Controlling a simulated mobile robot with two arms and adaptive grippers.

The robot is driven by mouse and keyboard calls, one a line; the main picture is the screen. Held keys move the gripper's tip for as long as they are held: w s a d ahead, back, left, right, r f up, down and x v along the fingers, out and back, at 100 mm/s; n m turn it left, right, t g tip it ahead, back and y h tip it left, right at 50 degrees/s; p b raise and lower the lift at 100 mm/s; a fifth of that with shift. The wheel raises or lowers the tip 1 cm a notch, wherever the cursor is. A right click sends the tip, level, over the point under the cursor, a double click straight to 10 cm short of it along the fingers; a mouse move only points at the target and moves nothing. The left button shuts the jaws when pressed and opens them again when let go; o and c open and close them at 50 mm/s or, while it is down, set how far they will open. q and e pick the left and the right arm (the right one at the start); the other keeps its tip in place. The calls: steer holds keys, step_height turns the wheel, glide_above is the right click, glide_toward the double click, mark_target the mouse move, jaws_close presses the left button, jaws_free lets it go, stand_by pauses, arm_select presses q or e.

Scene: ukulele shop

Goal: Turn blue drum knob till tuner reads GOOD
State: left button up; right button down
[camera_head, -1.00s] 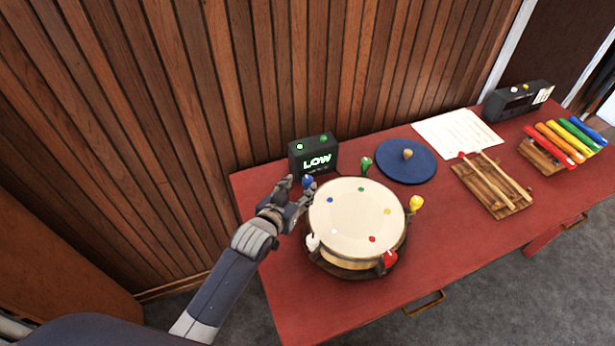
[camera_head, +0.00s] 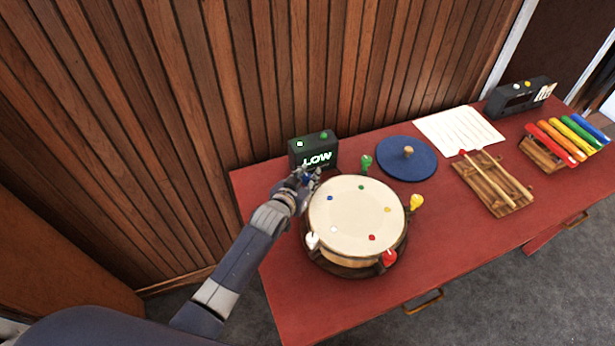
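The drum (camera_head: 350,218) with a cream head stands on the red table. It has colored knobs around its rim: green (camera_head: 366,163), yellow (camera_head: 417,202), red (camera_head: 389,258) and white (camera_head: 313,241). The blue knob (camera_head: 308,178) is at the drum's back left, mostly hidden by my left gripper. The black tuner (camera_head: 314,152) behind it reads LOW in green. My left gripper (camera_head: 307,179) is at the blue knob, its fingers around or beside it; I cannot tell whether they are closed on it. My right gripper is not in view.
A blue round lid (camera_head: 406,158) with a wooden peg lies right of the tuner. Farther right are a paper sheet (camera_head: 459,131), a wooden rack (camera_head: 493,190) with mallets, colored bars (camera_head: 567,140) and a dark box (camera_head: 520,98). The wood wall (camera_head: 290,70) is close behind.

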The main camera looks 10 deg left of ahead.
arm_select(q)
steer(key=shift+c, duration=1.2)
steer(key=shift+a+m+g+h, duration=0.1)
steer(key=shift+m+g+h, duration=0.2)
steer(key=shift+m+h, duration=0.25)
steer(key=shift+f+m+h+b, duration=0.15)
steer(key=shift+m+h+b, duration=0.25)
steer(key=shift+m+h, duration=0.15)
steer(key=shift+g+h+b, duration=0.3)
steer(key=shift+b, duration=0.05)
steer(key=m+g+h+b, duration=0.1)
steer(key=m+h+b, duration=0.1)
steer(key=b, duration=0.6)
steer(key=shift+f+m+h, duration=0.1)
steer(key=shift+m+h, duration=0.3)
steer(key=shift+m, duration=0.2)
steer(key=shift+r+m+g+h+b, duration=0.25)
steer(key=shift+g+h+b, duration=0.2)
steer(key=shift+b, duration=0.75)
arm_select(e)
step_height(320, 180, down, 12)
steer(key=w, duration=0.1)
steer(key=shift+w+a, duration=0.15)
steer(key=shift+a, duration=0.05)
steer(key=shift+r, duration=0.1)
